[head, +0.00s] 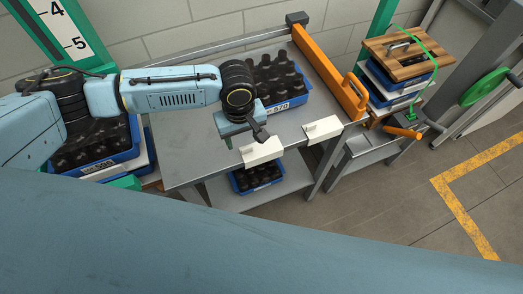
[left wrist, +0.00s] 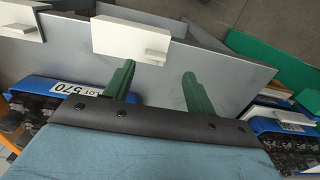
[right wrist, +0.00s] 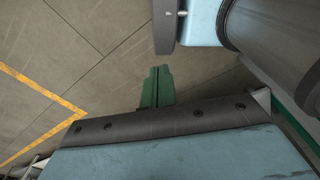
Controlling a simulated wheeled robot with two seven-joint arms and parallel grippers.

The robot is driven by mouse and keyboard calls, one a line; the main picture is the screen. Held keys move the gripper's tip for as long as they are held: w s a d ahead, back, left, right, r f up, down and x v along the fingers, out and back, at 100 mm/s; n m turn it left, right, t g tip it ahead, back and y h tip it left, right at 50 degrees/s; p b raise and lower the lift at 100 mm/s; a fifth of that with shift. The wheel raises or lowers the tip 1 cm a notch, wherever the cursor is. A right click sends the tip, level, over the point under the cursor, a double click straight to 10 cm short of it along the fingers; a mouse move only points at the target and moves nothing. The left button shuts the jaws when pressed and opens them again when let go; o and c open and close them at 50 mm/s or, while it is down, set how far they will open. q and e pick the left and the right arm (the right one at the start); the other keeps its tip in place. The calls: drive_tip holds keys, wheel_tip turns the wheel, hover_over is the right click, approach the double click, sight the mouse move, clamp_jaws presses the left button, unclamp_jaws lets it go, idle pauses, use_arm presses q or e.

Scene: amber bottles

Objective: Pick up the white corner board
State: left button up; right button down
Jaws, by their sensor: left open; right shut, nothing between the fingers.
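Two white corner boards sit at the front edge of the grey steel table. One corner board (head: 262,152) is left of the other (head: 322,129) in the head view. My left gripper (head: 260,134) is just above and behind the left board. In the left wrist view, my open left gripper (left wrist: 158,78) has empty green fingers over the table, pointing toward this board (left wrist: 130,38), with a visible gap; the other board (left wrist: 20,24) is at the upper left. My right gripper (right wrist: 157,84) is shut and empty, above the floor in the right wrist view.
A blue crate of dark bottles (head: 276,82) stands on the table (head: 205,158) behind the boards. An orange bar (head: 330,72) runs along the table's right side. Another bottle crate (head: 257,178) sits on the lower shelf. Floor at the right is clear.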

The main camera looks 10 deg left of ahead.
sight(246, 148)
use_arm(q)
drive_tip(key=shift+w+d+f, duration=0.1)
drive_tip(key=shift+d+f, duration=0.05)
drive_tip(key=shift+f, duration=1.2)
drive_tip(key=shift+w+d+f, duration=0.1)
drive_tip(key=shift+d+f, duration=0.05)
drive_tip(key=shift+f, duration=1.2)
drive_tip(key=c, duration=1)
